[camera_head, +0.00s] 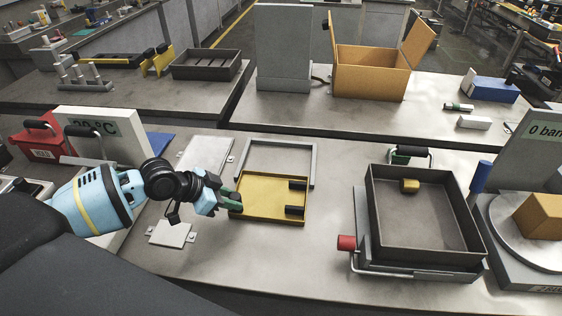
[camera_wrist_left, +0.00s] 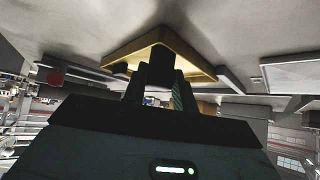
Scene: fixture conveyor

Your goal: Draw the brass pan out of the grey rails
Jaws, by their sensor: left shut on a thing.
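The shallow brass pan (camera_head: 265,197) lies on the table in front of the grey rails (camera_head: 279,147), a U-shaped frame open toward me. Much of the pan sits outside the frame, its far part close to or between the rail ends. Two black blocks show at the pan's right side. My left gripper (camera_head: 233,202) reaches in from the left and is shut at the pan's left side. In the left wrist view the pan (camera_wrist_left: 122,52) is beyond the fingers (camera_wrist_left: 158,80), with a dark block between them. What they grip exactly is partly hidden. My right gripper is out of view.
A dark square tray (camera_head: 420,257) with a small brass block stands to the right, with a red knob (camera_head: 346,243) at its near left. Flat grey plates (camera_head: 171,233) lie left of the pan. The table in front of the pan is clear.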

